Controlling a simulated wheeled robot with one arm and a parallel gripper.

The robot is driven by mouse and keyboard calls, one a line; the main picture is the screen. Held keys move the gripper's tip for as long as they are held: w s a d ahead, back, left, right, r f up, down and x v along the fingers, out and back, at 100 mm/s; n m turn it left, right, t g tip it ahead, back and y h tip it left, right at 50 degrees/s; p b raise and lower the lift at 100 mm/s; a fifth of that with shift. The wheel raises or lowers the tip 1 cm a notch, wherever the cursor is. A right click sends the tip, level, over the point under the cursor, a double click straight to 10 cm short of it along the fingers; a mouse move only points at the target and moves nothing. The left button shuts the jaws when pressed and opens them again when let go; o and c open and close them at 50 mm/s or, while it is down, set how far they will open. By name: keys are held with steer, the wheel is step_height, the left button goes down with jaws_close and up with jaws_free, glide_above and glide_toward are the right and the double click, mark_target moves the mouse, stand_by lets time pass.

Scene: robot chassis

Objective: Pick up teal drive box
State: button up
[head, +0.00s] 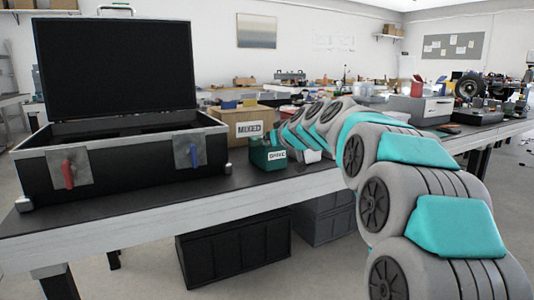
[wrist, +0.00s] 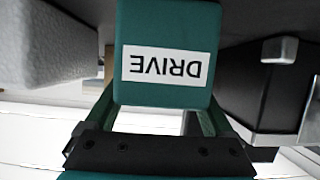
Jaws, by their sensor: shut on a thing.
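The teal drive box (head: 265,154) is a small dark teal block with a white label near the table's front edge, right of the open black case. In the wrist view the drive box (wrist: 165,25) fills the upper middle, and its label reads DRIVE upside down. My gripper (wrist: 160,112) is shut on the box, with its teal fingers reaching up to it from a black bolted bar. In the head view my arm comes in from the right and ends at the box. Its links partly hide the fingers. I cannot tell whether the box touches the table.
The open black case (head: 110,175) with a red and a blue latch stands to the left. A cardboard box marked MIXED (head: 245,125) stands just behind the drive box. A grey drawer unit (head: 420,108) is farther right. Dark crates (head: 235,245) sit under the table (head: 150,222).

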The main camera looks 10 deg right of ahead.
jaws_close()
steer(key=shift+r, duration=0.15)
